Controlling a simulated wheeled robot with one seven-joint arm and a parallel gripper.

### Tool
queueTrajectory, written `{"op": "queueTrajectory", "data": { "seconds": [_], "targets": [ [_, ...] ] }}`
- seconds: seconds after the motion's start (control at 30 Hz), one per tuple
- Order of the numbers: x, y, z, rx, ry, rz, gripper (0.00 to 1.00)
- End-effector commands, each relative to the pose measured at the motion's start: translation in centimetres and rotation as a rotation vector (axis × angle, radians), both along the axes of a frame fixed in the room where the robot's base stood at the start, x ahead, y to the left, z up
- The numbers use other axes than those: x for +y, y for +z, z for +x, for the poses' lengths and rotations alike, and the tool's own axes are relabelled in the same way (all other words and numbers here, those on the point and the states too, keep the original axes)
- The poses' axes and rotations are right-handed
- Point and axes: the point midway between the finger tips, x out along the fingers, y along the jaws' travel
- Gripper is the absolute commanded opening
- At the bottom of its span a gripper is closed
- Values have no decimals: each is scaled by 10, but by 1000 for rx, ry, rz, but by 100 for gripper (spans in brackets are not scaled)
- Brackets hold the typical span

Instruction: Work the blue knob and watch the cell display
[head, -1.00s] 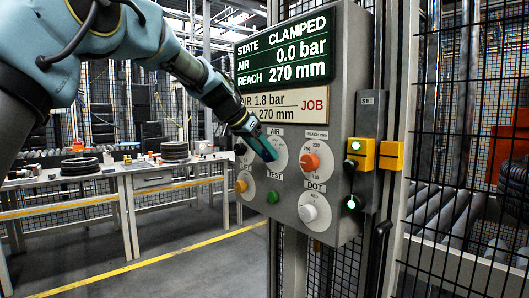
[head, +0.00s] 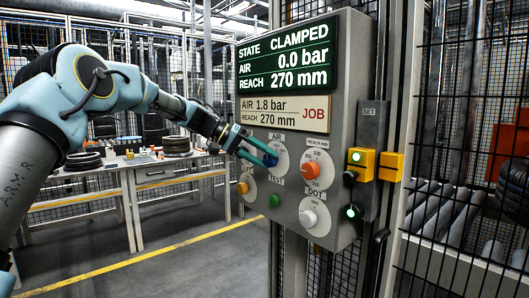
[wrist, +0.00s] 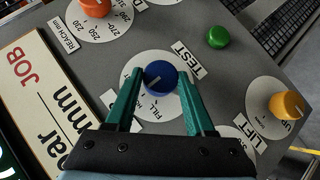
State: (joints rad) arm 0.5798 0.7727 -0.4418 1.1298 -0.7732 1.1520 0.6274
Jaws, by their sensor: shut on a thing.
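The blue knob (head: 271,160) sits on the white AIR dial (head: 281,150) of the grey control panel. My gripper (head: 262,153) is shut on it, and in the wrist view a green finger lies on each side of the blue knob (wrist: 160,76). The knob's pale pointer line shows, but the dial marks near it are partly hidden by the fingers.
Around the blue knob are an orange REACH knob (head: 312,170), a white DOT knob (head: 308,218), a green TEST button (head: 275,200) and a yellow LIFT knob (wrist: 286,105). A yellow switch block (head: 362,163) is at the panel's right. Mesh fencing stands beyond it.

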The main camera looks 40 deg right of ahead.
Motion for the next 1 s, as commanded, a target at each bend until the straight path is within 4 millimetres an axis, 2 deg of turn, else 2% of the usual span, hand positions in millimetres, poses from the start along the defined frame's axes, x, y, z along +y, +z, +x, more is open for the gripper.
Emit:
{"op": "queueTrajectory", "data": {
  "seconds": [0.6, 1.0],
  "targets": [
    [0, -7, 6, 554, 2, 30, 0],
    [0, -9, 5, 740, 3, 42, 0]
  ]
}}
